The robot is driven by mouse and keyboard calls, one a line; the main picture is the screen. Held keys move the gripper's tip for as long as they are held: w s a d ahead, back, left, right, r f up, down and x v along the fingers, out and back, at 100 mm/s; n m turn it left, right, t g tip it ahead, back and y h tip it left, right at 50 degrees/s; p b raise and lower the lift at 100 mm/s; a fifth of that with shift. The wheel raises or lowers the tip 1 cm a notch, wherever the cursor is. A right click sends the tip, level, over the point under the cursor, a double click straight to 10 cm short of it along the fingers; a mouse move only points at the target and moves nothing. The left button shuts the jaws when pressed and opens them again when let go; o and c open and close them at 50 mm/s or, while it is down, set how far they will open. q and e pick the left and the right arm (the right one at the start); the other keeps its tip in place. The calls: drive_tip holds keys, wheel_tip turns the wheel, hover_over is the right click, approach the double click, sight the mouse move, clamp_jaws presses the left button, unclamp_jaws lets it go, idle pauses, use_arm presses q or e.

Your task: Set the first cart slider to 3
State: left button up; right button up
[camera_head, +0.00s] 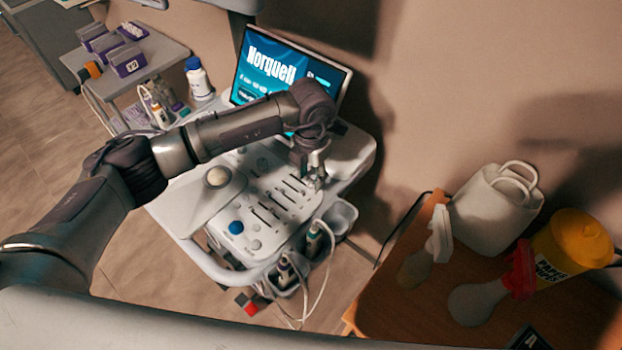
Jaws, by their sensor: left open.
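The white scan cart (192,250) stands in the middle of the head view, with a lit screen (285,66) reading "Norquell" at its back. Its panel has two groups of dark slider slots: one group (268,212) nearer the front and another (294,190) further back. My left arm reaches across the cart from the left. My left gripper (317,178) points down at the right end of the back slider group, its jaws open. I cannot tell whether it touches a slider knob. Slider numbers are too small to read. My right gripper is not in view.
A blue knob (236,227) and a trackball (218,177) sit on the panel. Probes with cables (314,232) hang at the cart's front right. A wooden table (400,305) at right holds spray bottles, a white bag (490,210) and a yellow tub (572,245). A side shelf (160,58) stands back left.

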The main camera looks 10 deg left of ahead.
sight(311, 185)
use_arm(q)
wheel_tip(311, 185, up, 10)
drive_tip(key=shift+f, duration=0.25)
drive_tip(key=shift+f, duration=0.1)
idle(0.4)
